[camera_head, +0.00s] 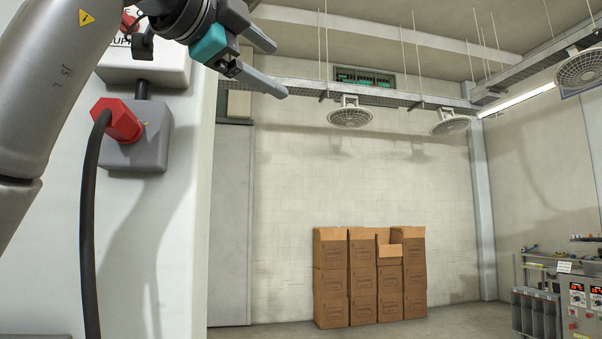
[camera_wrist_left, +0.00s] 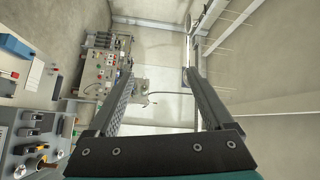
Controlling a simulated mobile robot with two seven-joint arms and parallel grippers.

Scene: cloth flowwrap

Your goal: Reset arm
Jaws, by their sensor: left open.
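My left gripper (camera_head: 281,68) is raised at the upper left of the head view, on my grey left arm. Its two fingers point right and stand apart, with nothing between them. In the left wrist view the open fingers (camera_wrist_left: 160,78) frame an empty gap, with the room far behind it. My right gripper is in neither view. No cloth shows in either view.
A white cabinet (camera_head: 180,230) with a red plug (camera_head: 118,120) and hanging black cable (camera_head: 88,230) stands close behind my left arm. Stacked cardboard boxes (camera_head: 334,282) stand at the far wall. Equipment (camera_head: 536,312) stands at the right. The middle is open floor.

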